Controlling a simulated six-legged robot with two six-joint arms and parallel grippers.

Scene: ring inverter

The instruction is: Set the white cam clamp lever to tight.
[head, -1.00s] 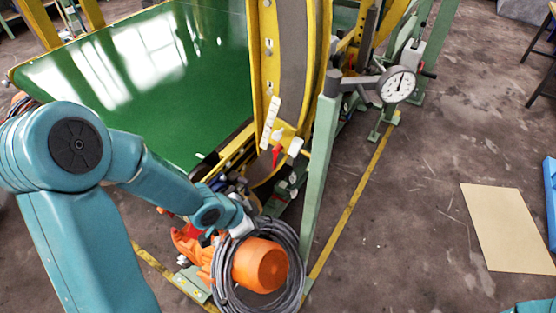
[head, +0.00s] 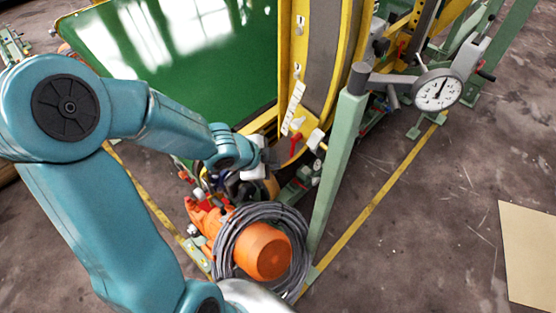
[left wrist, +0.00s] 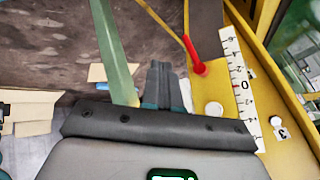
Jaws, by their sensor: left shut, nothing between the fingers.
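In the head view a small white piece (head: 316,137), which looks like the cam clamp lever, sticks out at the lower end of the yellow ring, beside the green post. A red pointer (head: 295,143) is just left of it. My left gripper (head: 272,160) is shut and empty, lower left of both. In the left wrist view the dark fingers (left wrist: 160,82) are together. A pale piece (left wrist: 186,93) shows just right of them, partly hidden; I cannot tell if they touch it. The red pointer (left wrist: 195,57) lies beyond, by the white scale (left wrist: 237,80).
The green post (head: 340,165) stands close right of the ring (head: 338,70). A dial gauge (head: 438,91) is on an arm from it. An orange motor (head: 262,250) with coiled grey cable (head: 225,243) sits below.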

